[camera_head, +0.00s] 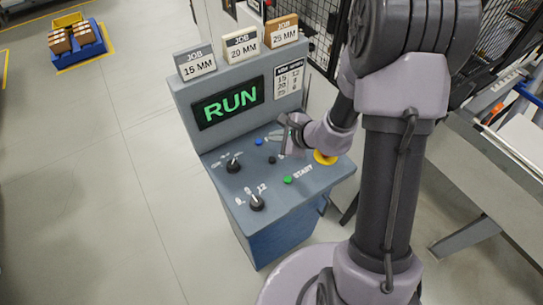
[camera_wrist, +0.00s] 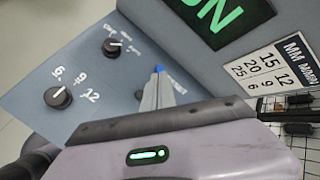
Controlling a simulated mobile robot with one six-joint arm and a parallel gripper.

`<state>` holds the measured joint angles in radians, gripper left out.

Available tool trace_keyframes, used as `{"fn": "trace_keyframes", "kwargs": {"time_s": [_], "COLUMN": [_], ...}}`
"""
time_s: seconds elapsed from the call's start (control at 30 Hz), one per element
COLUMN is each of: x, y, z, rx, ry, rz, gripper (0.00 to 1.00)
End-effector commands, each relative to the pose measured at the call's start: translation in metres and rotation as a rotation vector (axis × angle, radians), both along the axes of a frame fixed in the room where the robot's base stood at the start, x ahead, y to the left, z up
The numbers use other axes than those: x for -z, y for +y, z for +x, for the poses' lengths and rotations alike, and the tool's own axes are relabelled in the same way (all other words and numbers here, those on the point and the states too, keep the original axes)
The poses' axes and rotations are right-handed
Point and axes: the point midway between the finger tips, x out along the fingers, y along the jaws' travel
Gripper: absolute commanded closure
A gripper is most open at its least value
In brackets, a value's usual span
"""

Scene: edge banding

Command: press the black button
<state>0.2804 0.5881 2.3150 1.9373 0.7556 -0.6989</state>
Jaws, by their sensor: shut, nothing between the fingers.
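The black button (camera_head: 272,160) is a small dark round button on the sloping grey control panel (camera_head: 222,189), between the blue button (camera_head: 258,142) and the green START button (camera_head: 288,180). In the wrist view a small dark spot beside the fingers looks like the black button (camera_wrist: 138,94). My gripper (camera_head: 285,149) is shut and empty, over the panel just right of the black button. In the wrist view my gripper (camera_wrist: 157,84) points toward the panel, its tips close to the blue button (camera_wrist: 159,68). The green button is not visible there. Contact cannot be told.
Two black selector knobs (camera_head: 233,166) (camera_head: 257,203) stand on the panel's left half. A yellow round piece (camera_head: 325,158) lies at its right, partly hidden by my arm. The upright display (camera_head: 229,103) reads RUN, with job cards (camera_head: 242,45) above. Open floor lies left.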

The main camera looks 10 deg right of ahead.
Motion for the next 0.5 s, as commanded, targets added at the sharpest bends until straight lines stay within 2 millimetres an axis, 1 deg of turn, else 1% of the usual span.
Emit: {"fn": "trace_keyframes", "kwargs": {"time_s": [0.17, 0.27, 0.5], "x": [0.011, 0.022, 0.058], "y": [0.0, 0.0, 0.0], "z": [0.0, 0.0, 0.0], "rx": [-0.001, 0.0, -0.001], "ry": [0.0, 0.001, 0.0], "rz": [0.001, 0.001, 0.001], "gripper": [1.0, 1.0, 1.0]}}
